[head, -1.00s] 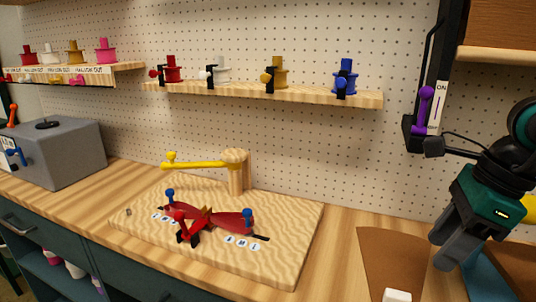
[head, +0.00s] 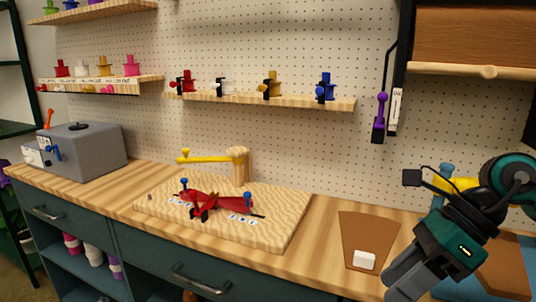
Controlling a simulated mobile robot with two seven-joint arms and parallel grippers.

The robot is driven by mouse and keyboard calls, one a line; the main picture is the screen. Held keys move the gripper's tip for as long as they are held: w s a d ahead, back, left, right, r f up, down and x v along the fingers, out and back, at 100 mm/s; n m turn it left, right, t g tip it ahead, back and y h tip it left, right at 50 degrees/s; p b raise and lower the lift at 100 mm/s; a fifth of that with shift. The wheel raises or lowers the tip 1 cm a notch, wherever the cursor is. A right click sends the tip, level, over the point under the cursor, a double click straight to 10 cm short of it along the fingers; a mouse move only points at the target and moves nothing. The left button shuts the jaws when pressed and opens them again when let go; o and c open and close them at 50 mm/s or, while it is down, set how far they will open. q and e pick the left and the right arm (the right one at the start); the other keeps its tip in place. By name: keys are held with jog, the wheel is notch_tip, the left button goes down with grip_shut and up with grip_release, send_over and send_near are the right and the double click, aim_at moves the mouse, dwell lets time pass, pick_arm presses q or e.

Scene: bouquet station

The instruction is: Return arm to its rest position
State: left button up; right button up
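My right gripper (head: 405,280) is at the lower right of the head view, in front of the counter's right part. Its grey fingers look close together and point down and left, but the gap between them is not clear. I see nothing held in it. My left gripper is not in the head view. A wooden board (head: 290,226) on the counter carries a yellow swing arm (head: 205,158) on a wooden post (head: 238,166). The yellow arm points left. A red bow-like piece (head: 222,203) lies on the board between two blue pegs.
A brown mat (head: 360,233) with a white block (head: 364,260) lies left of my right gripper. A grey box (head: 88,150) stands at the counter's left. A shelf (head: 300,102) holds several coloured spools. A purple-knobbed lever (head: 380,115) hangs on the wall.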

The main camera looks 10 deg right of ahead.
jog(key=w+a+m+t+y, duration=0.5)
jog(key=a+m+t+y, duration=0.2)
jog(key=a+m+y, duration=0.65)
jog(key=w+d+f+m+t+h+p, duration=0.1)
jog(key=d+f+m+t+h, duration=0.5)
jog(key=m, duration=0.5)
jog(key=w+d+f+m+t+h, duration=0.1)
jog(key=f+m+t+h, duration=0.2)
jog(key=f+m+h, duration=0.6)
jog(key=s+f+m+g+h, duration=0.2)
jog(key=s+f+m, duration=0.3)
jog(key=f, duration=0.3)
jog(key=s+f+m+g+h, duration=0.2)
jog(key=s+f+m+g, duration=0.2)
jog(key=s+f+m, duration=0.2)
notch_tip(320, 180, down, 2)
jog(key=shift+s+d+f, duration=0.2)
jog(key=shift+s+d, duration=0.1)
jog(key=shift+d, duration=0.15)
jog(key=shift+d+m, duration=0.15)
jog(key=shift+m, duration=0.1)
